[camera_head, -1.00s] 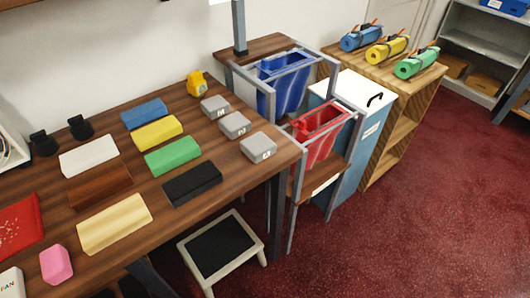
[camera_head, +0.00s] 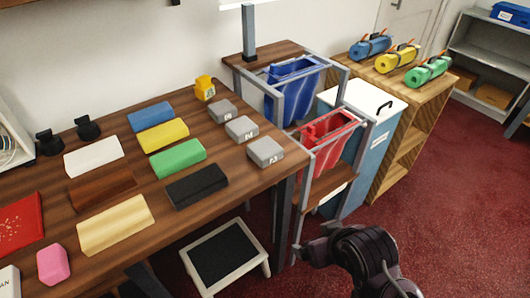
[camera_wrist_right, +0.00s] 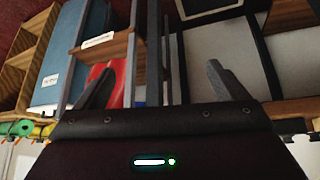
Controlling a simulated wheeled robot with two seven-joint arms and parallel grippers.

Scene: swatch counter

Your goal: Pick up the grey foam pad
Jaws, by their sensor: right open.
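Three grey blocks with small white labels sit at the right end of the wooden table: a back one (camera_head: 222,111), a middle one (camera_head: 241,129) and a front one (camera_head: 265,152). A dark grey to black flat pad (camera_head: 196,186) lies left of the front block. I cannot tell which of these is the grey foam pad. My right gripper (camera_head: 303,250) is low, beyond the table's right edge, below the table top and apart from all of them. In the right wrist view its fingers (camera_wrist_right: 163,82) are spread with nothing between them. My left gripper is not in view.
Blue (camera_head: 151,116), yellow (camera_head: 162,135) and green (camera_head: 177,158) pads lie left of the grey blocks. A frame with a red bin (camera_head: 325,140) and a blue bin (camera_head: 293,88) stands right of the table. A step stool (camera_head: 224,256) stands on the floor below.

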